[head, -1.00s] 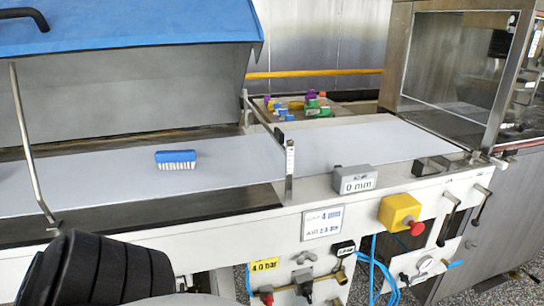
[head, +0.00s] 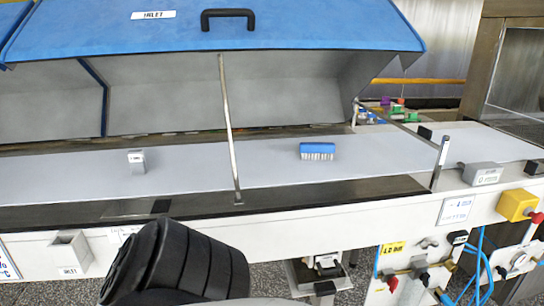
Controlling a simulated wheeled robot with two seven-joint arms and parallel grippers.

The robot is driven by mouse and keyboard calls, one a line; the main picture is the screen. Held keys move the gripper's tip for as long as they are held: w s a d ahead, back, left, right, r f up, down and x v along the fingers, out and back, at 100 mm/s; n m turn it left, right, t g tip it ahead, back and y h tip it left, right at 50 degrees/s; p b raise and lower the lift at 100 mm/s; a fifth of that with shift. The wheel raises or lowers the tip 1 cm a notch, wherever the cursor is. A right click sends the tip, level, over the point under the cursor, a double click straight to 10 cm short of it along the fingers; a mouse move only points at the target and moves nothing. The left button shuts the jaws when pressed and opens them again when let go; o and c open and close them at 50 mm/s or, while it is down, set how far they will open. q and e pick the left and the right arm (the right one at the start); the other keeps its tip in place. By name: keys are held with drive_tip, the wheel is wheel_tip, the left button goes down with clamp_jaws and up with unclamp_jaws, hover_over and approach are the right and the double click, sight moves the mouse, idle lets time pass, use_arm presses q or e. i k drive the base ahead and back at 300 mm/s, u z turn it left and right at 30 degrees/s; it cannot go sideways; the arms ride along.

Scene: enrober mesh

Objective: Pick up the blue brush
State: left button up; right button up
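The blue brush (head: 318,150) lies on the grey mesh belt (head: 240,172) under the raised blue hood, with its white bristles facing down and towards me. It is right of the thin metal prop rod. Nothing touches it. Neither of my grippers shows. A black ribbed part of my own arm is at the bottom left, well in front of the belt and apart from the brush.
The blue hood (head: 215,37) stands open above the belt, held by a prop rod (head: 230,130). A small grey block (head: 137,161) sits on the belt at left. A metal post (head: 440,163) and yellow emergency-stop box (head: 517,205) are at right.

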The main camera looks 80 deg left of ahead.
sight(315, 151)
drive_tip(key=k, duration=0.5)
drive_tip(key=u, duration=0.85)
